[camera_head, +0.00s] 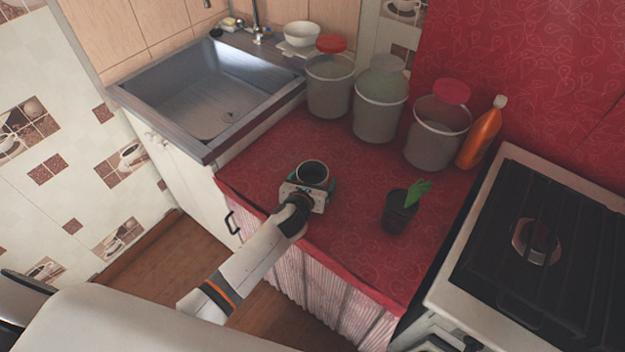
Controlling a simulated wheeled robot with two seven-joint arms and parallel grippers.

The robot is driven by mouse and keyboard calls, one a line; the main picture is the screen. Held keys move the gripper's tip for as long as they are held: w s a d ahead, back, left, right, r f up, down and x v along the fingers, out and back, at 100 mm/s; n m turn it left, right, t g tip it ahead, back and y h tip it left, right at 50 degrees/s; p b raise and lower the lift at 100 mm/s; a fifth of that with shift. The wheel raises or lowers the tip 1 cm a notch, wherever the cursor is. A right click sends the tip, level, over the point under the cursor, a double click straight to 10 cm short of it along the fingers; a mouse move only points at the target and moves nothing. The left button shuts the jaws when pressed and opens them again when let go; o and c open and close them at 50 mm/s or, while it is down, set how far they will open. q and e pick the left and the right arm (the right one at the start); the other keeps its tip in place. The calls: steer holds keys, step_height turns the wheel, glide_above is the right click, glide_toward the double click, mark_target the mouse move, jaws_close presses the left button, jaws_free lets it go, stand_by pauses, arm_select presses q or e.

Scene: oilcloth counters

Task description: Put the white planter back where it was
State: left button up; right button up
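A round pot (312,172) with a pale rim and a dark inside is at the left part of the red counter (350,240); I take it for the white planter, though it looks greyish in this light. My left gripper (310,184) reaches it from the front, with its fingers close against both sides of the pot. It appears shut on the pot. The gripper body hides the pot's lower part, so I cannot tell whether it touches the counter. My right gripper is not in view.
A dark pot with a green plant (400,211) stands to the right. Grey buckets (379,110) and an orange bottle (480,135) line the back. The sink (210,100) is at left, the stove (540,255) at right. Counter between the two pots is clear.

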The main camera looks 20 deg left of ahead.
arm_select(q)
steer(key=shift+r, duration=0.2)
steer(key=p+v, duration=0.1)
steer(key=v, duration=1.1)
steer(key=shift+s, duration=0.1)
steer(key=shift+f, duration=0.1)
